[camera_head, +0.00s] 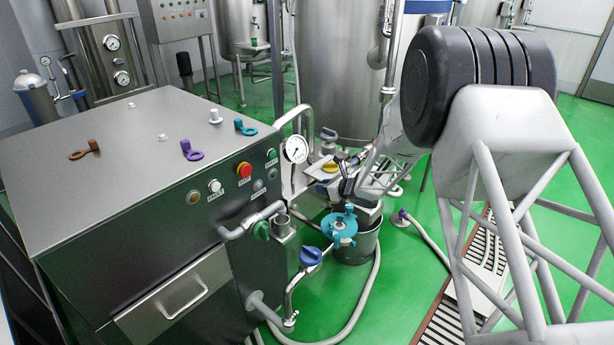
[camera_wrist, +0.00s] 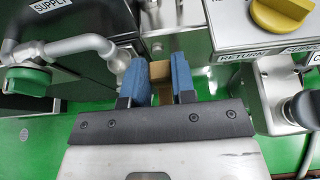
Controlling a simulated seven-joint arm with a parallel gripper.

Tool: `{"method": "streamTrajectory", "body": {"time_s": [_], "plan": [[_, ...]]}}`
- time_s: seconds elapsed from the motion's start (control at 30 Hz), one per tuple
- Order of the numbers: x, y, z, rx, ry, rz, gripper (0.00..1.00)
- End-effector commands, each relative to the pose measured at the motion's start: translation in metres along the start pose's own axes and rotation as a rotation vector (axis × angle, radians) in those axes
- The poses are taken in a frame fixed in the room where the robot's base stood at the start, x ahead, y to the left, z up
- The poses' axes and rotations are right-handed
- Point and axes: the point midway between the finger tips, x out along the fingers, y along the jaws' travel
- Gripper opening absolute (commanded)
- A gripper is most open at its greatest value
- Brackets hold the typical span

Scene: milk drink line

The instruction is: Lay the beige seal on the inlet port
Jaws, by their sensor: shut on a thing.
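My gripper (camera_wrist: 160,82) is shut on a small beige-brown piece, the beige seal (camera_wrist: 161,70), held between its blue finger pads. Only part of the seal shows, and its underside is hidden. In the head view my gripper (camera_head: 347,188) is beside the steel box with the yellow knob, and the seal cannot be made out there. An upright steel pipe end (camera_head: 282,224) stands next to a green valve handle (camera_head: 262,230). A teal clamp-like part (camera_head: 340,227) is below my gripper. I cannot tell which is the port.
A steel cabinet (camera_head: 130,170) fills the left, with brown (camera_head: 86,150), purple (camera_head: 191,151) and teal (camera_head: 245,127) looped pieces on top. A gauge (camera_head: 296,149), a blue-handled pipe (camera_head: 310,256), a bucket (camera_head: 357,245) and a hose (camera_head: 376,275) crowd the area near my gripper.

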Motion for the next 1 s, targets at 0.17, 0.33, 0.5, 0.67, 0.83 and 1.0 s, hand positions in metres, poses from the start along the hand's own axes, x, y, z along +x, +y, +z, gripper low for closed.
{"method": "streamTrajectory", "body": {"time_s": [0.17, 0.33, 0.5, 0.67, 0.83, 1.0], "plan": [[-0.006, -0.015, -0.023, 0.003, -0.005, 0.005, 0.02], [-0.009, -0.019, -0.030, 0.003, -0.007, 0.007, 0.02], [-0.009, -0.019, -0.031, 0.004, -0.007, 0.007, 0.02], [-0.008, -0.019, -0.031, 0.004, -0.007, 0.007, 0.02], [-0.008, -0.019, -0.032, 0.004, -0.007, 0.007, 0.02], [-0.006, -0.019, -0.037, 0.006, -0.007, 0.007, 0.02]]}}
